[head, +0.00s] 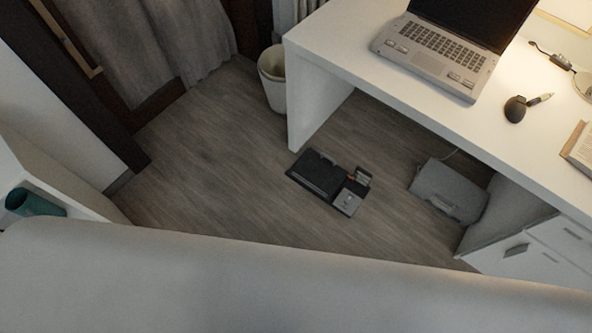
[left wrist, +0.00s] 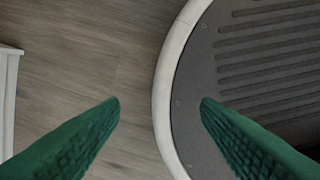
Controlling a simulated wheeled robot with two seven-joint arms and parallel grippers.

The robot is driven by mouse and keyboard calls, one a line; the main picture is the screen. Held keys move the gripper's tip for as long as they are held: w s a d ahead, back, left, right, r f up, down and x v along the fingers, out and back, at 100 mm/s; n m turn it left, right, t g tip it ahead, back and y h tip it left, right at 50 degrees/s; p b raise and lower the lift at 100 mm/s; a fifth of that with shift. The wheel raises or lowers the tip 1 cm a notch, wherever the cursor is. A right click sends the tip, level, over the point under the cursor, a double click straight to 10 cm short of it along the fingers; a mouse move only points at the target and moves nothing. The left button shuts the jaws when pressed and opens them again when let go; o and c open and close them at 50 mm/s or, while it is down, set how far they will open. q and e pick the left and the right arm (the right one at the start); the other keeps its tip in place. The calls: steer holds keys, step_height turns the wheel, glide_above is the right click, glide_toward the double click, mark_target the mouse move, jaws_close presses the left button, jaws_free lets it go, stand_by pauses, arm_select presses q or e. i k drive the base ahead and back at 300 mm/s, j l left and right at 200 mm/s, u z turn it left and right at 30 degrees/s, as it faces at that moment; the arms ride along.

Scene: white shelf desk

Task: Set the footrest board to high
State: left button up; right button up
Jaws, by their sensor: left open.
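The footrest board (head: 318,174) looks like a flat dark panel lying on the floor, left of the space under the desk. A smaller grey unit (head: 347,200) with a small orange detail adjoins its right side; its exact setting is too small to read. My left gripper (left wrist: 160,103) shows only in the left wrist view, with two green fingers spread wide and nothing between them. It is above bare floor and the pale rim of a rounded grey ribbed surface, which seems to be my own base. The footrest board is not recognisable there. My right gripper is not in view.
The white desk (head: 330,50) with a laptop (head: 440,50) stands at the upper right. A grey case-like object (head: 448,190) lies under it, beside white drawers (head: 540,245). A bin (head: 273,80) stands by the desk's left panel. The wooden floor (head: 210,150) left of the footrest is clear.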

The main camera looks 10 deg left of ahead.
mark_target(320, 173)
steer(key=i+j+z, duration=0.4)
steer(key=j, duration=0.2)
steer(key=i+j+z, duration=0.2)
steer(key=j, duration=0.15)
steer(key=j+z, duration=0.2)
steer(key=j, duration=0.15)
steer(key=i+j+z, duration=0.2)
steer(key=j, duration=0.2)
